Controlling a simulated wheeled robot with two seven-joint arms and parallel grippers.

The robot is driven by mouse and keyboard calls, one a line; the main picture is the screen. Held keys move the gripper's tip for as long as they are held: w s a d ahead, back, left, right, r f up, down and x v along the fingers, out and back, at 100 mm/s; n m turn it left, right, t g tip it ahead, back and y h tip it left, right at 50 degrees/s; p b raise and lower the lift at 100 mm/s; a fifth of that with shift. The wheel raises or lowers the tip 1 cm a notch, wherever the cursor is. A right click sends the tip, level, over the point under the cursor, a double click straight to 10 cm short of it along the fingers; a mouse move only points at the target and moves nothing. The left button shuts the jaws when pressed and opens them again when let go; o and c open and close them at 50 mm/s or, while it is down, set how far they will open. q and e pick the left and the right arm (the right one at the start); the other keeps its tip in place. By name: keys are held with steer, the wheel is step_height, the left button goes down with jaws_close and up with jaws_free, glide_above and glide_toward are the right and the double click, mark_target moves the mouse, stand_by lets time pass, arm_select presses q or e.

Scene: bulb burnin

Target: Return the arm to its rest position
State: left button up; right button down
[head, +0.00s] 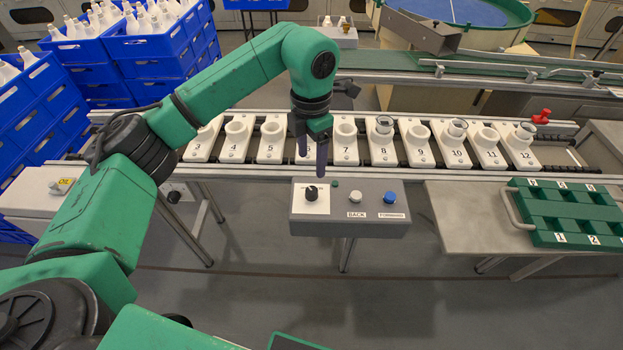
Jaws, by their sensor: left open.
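My left arm is green and comes in from the left, reaching up and over to the middle of the head view. My left gripper (311,168) points down with its dark fingers, open and empty. It hangs in front of the row of numbered sockets and above the black knob (311,193) on the grey control box (350,222). I cannot tell whether a fingertip touches the knob. The wrist hides most of socket 6. My right gripper is not in view.
White numbered sockets (200,140) line the conveyor; several, such as number 8 (383,135), hold a bulb. The control box has a white button (356,198) and a blue button (390,198). A green tray (570,205) lies on the right table. Blue crates (150,45) stand back left.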

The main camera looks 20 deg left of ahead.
arm_select(q)
step_height(320, 180, up, 4)
steer(key=shift+f, duration=0.1)
stand_by(0.4)
